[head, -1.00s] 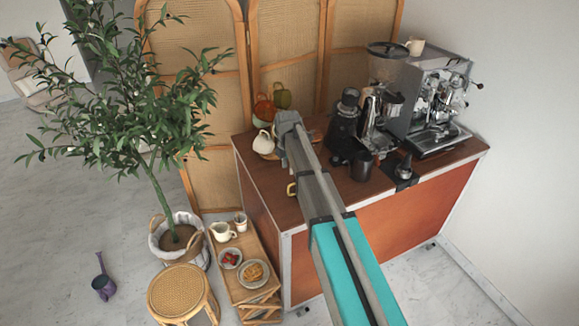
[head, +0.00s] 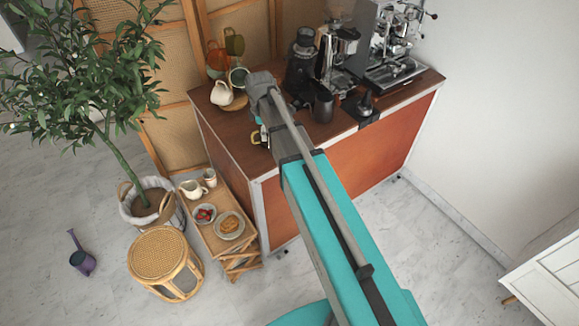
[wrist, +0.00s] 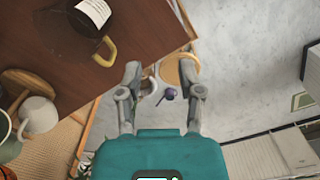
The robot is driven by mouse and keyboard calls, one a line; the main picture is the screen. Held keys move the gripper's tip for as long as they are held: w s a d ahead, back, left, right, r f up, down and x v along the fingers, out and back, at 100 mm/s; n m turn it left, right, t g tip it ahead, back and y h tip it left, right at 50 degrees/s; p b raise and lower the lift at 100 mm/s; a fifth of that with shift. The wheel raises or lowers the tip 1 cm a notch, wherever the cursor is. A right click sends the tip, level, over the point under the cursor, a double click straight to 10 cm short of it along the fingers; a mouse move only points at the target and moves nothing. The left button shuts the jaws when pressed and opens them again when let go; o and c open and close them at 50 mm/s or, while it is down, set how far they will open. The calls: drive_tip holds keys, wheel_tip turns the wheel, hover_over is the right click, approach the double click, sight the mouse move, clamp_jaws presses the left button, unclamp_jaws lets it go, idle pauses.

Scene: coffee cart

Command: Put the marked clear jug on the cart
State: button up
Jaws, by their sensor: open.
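A clear jug (wrist: 90,16) with dark contents, a white label and a yellow handle shows at the top left of the wrist view, over the brown cart top (wrist: 150,22) near its edge. In the head view only its yellow handle (head: 256,137) peeks out beside my arm on the cart top (head: 225,130); the rest is hidden. My gripper (wrist: 163,72) is open with nothing between its fingers. In the wrist view it lies below and right of the jug, apart from it, past the cart edge. Its fingers cannot be made out in the head view.
A cream pitcher (head: 220,93) stands at the cart's back left. A grinder (head: 300,65) and espresso machine (head: 390,45) fill the right. A low wooden table (head: 212,237) with dishes, a rattan stool (head: 160,255) and a potted tree (head: 148,210) stand left of the cart.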

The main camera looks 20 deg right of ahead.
drive_tip(key=s+d+m, duration=0.2)
drive_tip(key=s+m, duration=0.5)
drive_tip(key=s, duration=0.1)
drive_tip(key=s+d+m, duration=0.2)
drive_tip(key=s+m, duration=0.6)
drive_tip(key=s, duration=0.1)
drive_tip(key=shift+s, duration=0.15)
wheel_tip(320, 180, down, 5)
drive_tip(key=b, duration=0.4)
drive_tip(key=shift+a+r+b, duration=0.1)
drive_tip(key=shift+r+b, duration=0.1)
drive_tip(key=shift+b, duration=0.15)
drive_tip(key=shift+a, duration=0.1)
